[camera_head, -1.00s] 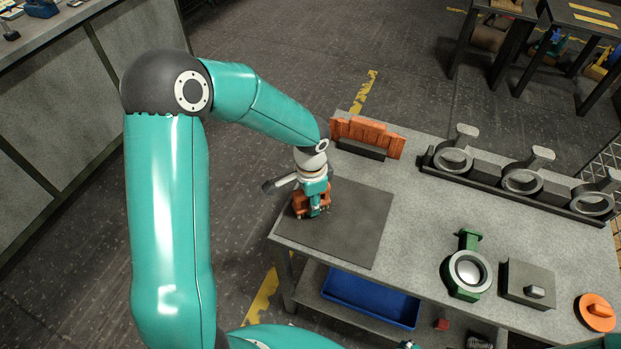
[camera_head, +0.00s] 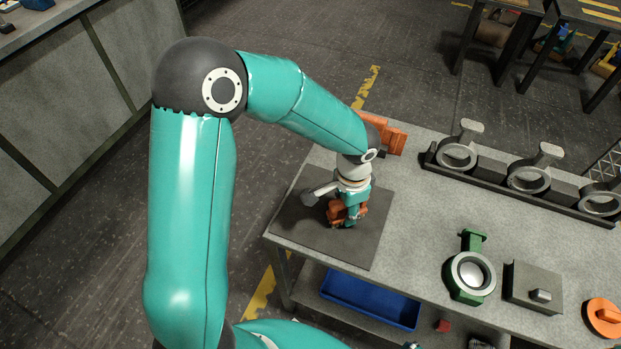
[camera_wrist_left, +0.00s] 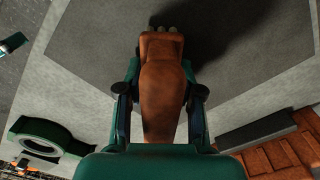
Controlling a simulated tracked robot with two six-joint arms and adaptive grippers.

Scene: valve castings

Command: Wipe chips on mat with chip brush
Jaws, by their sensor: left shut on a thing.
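The chip brush (camera_head: 335,214) is orange-brown and sits in my left gripper (camera_head: 350,216), which is shut on it low over the mat. In the left wrist view the brush (camera_wrist_left: 163,88) stands between the two dark fingers. The dark grey mat (camera_head: 302,226) lies at the left end of the table and also shows in the left wrist view (camera_wrist_left: 262,50). I cannot tell whether the bristles touch the mat. No chips can be made out on it. My right gripper is not in view.
An orange slatted rack (camera_head: 395,139) stands at the table's back edge, partly behind my arm. A row of grey valve castings (camera_head: 528,178) stands to the right. A green valve body (camera_head: 470,272), a grey block (camera_head: 533,287) and an orange part (camera_head: 604,316) lie nearer the front.

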